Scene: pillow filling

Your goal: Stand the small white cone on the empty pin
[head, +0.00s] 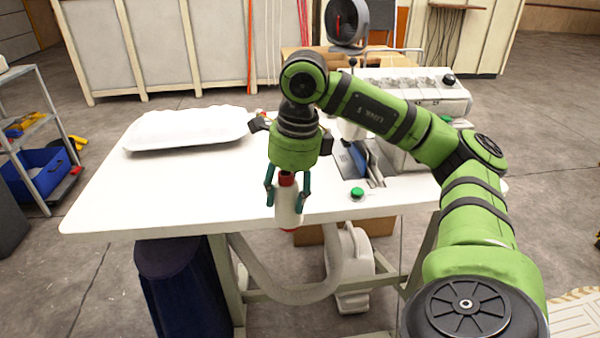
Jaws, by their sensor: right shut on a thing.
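My right gripper (287,198) reaches in from the right over the front edge of the table and points down. Its two teal fingers are shut on the small white cone (288,212), which has red at its top and bottom ends. The cone hangs about upright in front of the table's edge in the picture; its exact height above the table I cannot tell. I cannot make out the empty pin; my arm covers part of the machine. My left gripper is not in view.
A white pillow (190,128) lies on the white table (150,190) at the left. A machine (415,90) with knobs stands at the back right. A green button (357,193) sits near the front edge. The table's left front is clear.

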